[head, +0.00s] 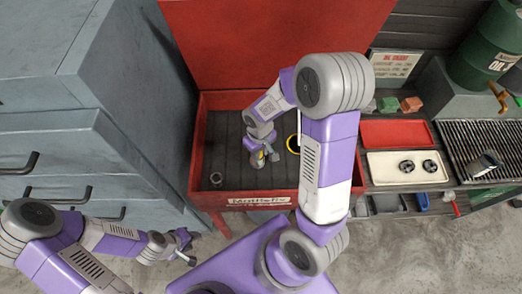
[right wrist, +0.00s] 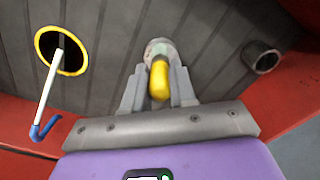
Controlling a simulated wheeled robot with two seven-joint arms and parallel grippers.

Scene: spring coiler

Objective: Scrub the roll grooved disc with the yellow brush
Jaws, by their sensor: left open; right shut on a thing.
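My right gripper (head: 262,160) is low inside the red bin, shut on a yellow thing (right wrist: 159,80), which looks like the brush's handle. A pale grey-green round part (right wrist: 160,48) shows just beyond the fingertips; I cannot tell whether it is the brush head or a separate piece. In the head view a bit of yellow (head: 257,159) shows at the fingers. Two dark round grooved pieces (head: 407,166) (head: 430,166) lie on a cream tray (head: 388,180) at the right; I cannot tell which thing is the roll grooved disc. My left gripper (head: 186,247) is open and empty, outside the bin.
The red bin (head: 258,198) has a dark slatted floor. In it are a yellow ring (right wrist: 38,36) with a white, blue-ended stick (right wrist: 46,98) across it, and a grey hollow cylinder (right wrist: 262,60). Grey drawers (head: 70,150) stand left; a red tray (head: 396,133) and grate (head: 490,140) lie right.

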